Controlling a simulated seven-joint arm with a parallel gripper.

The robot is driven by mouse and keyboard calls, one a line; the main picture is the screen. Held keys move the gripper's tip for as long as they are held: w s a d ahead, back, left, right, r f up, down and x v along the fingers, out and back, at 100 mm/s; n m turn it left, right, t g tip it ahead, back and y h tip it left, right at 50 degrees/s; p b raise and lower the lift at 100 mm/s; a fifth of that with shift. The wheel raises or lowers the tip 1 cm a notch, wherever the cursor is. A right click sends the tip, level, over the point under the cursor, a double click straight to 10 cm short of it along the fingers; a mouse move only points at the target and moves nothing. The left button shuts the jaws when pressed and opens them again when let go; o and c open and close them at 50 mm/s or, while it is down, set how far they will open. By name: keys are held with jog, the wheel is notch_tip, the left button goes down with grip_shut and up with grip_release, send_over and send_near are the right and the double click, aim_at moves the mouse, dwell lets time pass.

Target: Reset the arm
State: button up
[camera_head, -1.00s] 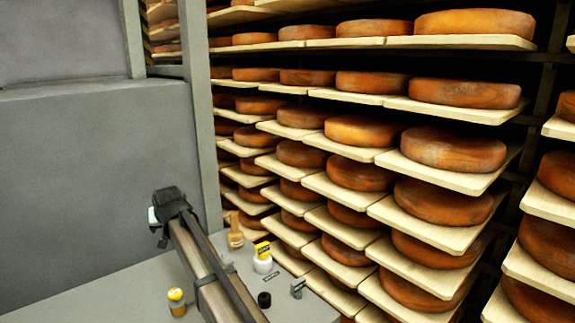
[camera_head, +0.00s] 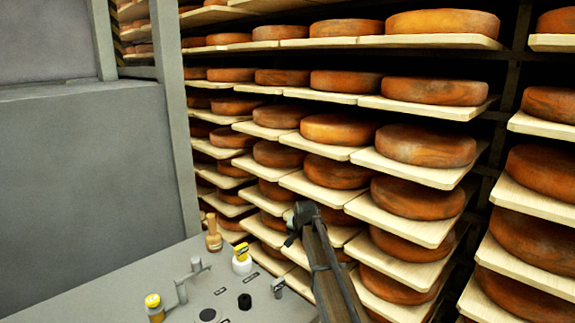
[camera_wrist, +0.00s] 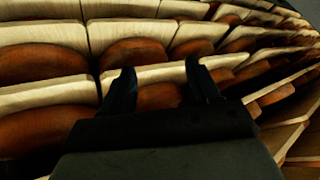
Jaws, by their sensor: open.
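My gripper (camera_head: 303,218) shows small and dark at the end of my arm in the head view, in front of the lower cheese shelves. Its fingertips cannot be made out there. In the wrist view my gripper (camera_wrist: 160,85) has its two dark fingers apart, with nothing between them. Beyond the fingers are pale wooden boards (camera_wrist: 160,74) and orange-brown cheese wheels (camera_wrist: 135,52). I cannot tell how far the fingertips are from the nearest board.
A grey worktop (camera_head: 105,297) at lower left carries a wooden-handled tool (camera_head: 213,240), a white and yellow container (camera_head: 242,262), a yellow-lidded jar (camera_head: 154,308), a grey bent handle (camera_head: 190,275) and a black knob (camera_head: 244,302). Shelves of cheese wheels (camera_head: 425,145) fill the right.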

jog(key=s+d+f+m+g, duration=0.1)
jog(key=s+d+f+g, duration=0.1)
jog(key=s+d+f, duration=0.5)
jog(key=s+d+f+m+g, duration=0.15)
jog(key=s+f, duration=0.25)
jog(key=f, duration=0.6)
jog(key=s+d+f+n+g, duration=0.1)
jog(key=s+d+f+g, duration=0.1)
jog(key=s+f, duration=0.65)
jog(key=s+d+f+n+g, duration=0.1)
jog(key=s+d+f+g, duration=0.1)
jog(key=s+f, duration=0.65)
jog(key=s+f+n+g, duration=0.1)
jog(key=s+f, duration=0.3)
jog(key=s, duration=0.9)
jog(key=s+f+n+g, duration=0.2)
jog(key=s+f, duration=0.3)
jog(key=s, duration=0.9)
jog(key=s+f+n+g+h, duration=0.1)
jog(key=s+f+g, duration=0.2)
jog(key=s, duration=1.1)
jog(key=shift+s+d+f+n, duration=0.15)
jog(key=shift+d+f+n, duration=0.15)
jog(key=shift+f, duration=0.5)
